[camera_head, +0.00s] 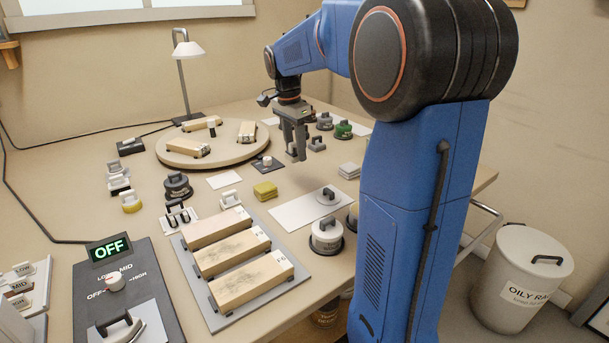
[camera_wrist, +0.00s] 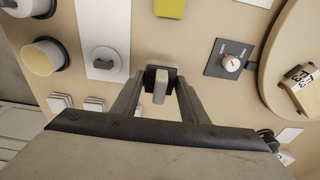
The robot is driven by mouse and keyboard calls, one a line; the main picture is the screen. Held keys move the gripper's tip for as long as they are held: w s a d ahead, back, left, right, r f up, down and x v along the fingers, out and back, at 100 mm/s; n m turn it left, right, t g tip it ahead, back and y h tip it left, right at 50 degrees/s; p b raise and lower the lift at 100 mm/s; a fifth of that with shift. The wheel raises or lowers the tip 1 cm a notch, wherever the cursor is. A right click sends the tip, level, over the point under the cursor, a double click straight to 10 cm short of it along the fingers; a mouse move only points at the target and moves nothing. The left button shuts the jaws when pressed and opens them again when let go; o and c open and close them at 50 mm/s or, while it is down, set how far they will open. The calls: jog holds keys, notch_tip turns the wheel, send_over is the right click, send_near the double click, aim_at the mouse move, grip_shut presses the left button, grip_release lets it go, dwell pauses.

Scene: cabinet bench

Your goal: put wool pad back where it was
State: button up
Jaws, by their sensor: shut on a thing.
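My gripper (camera_head: 292,152) is above the bench, right of the round turntable, with its fingers pointing down. In the wrist view, its fingers (camera_wrist: 161,84) close on the grey handle of a small dark-based pad (camera_wrist: 160,76), likely the wool pad; no label is readable. In the head view the fingers largely hide this pad. I cannot tell whether its underside touches the bench. The wrist view also shows this sheet (camera_wrist: 96,22).
A round turntable (camera_head: 170,150) with several wooden blocks stands at left, a lamp (camera_head: 185,60) behind it. A yellow sponge (camera_head: 265,190), a dial box (camera_head: 267,163) and grey pads (camera_head: 349,170) lie nearby. Several handled pads, one green (camera_head: 343,128), stand behind the gripper.

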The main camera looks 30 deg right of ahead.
aim_at(292, 143)
jog(key=shift+f, duration=4.2)
jog(key=shift+f, duration=0.1)
jog(key=o, duration=1)
jog(key=shift+o, duration=0.2)
jog(key=r, duration=0.4)
jog(key=a+r, duration=0.1)
jog(key=r, duration=0.7)
jog(key=shift+a+r, duration=0.1)
jog(key=shift+a, duration=0.15)
jog(key=shift+s, duration=0.15)
